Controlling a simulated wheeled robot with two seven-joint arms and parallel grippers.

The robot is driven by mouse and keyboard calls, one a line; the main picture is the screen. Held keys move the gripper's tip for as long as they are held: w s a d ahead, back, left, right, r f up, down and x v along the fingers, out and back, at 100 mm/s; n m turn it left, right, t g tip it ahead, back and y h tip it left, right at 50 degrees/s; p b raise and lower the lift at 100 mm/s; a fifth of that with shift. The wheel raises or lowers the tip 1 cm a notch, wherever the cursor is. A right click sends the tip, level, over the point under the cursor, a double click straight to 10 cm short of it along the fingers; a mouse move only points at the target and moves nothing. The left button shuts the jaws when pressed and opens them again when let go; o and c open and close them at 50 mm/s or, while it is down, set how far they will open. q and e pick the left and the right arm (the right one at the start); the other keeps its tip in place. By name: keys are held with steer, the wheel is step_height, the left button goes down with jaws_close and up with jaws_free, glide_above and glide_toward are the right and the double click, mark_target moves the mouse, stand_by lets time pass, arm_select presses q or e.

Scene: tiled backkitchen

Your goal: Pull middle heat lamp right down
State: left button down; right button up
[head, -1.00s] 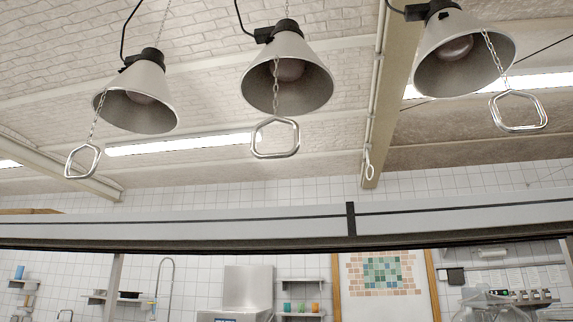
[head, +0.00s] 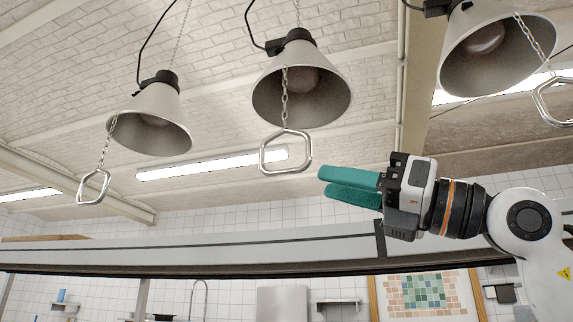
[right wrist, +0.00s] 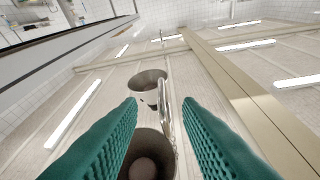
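The middle heat lamp (head: 300,85) is a grey cone hanging from the ceiling. A metal handle (head: 286,169) hangs from it on a short chain. My right gripper (head: 322,182) has green fingers and points left, just right of the handle's lower part and apart from it in the picture. In the right wrist view, the fingers (right wrist: 160,112) are spread wide. The handle (right wrist: 163,112) appears almost edge-on in the gap ahead, with a lamp (right wrist: 148,160) below it in that picture. The fingers are not closed on anything. My left gripper is not in view.
The left lamp (head: 150,120) and its handle (head: 93,187) hang to the left. The right lamp (head: 495,50) hangs to the right with its handle (head: 552,100). A long grey rail (head: 200,250) runs across below the lamps. Free air surrounds the middle handle.

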mark_target(284, 173)
steer(key=p+x, duration=0.3)
steer(key=x, duration=0.5)
steer(key=shift+s+r, duration=0.1)
steer(key=shift+a+p, duration=0.3)
steer(key=shift+a, duration=0.15)
jaws_close()
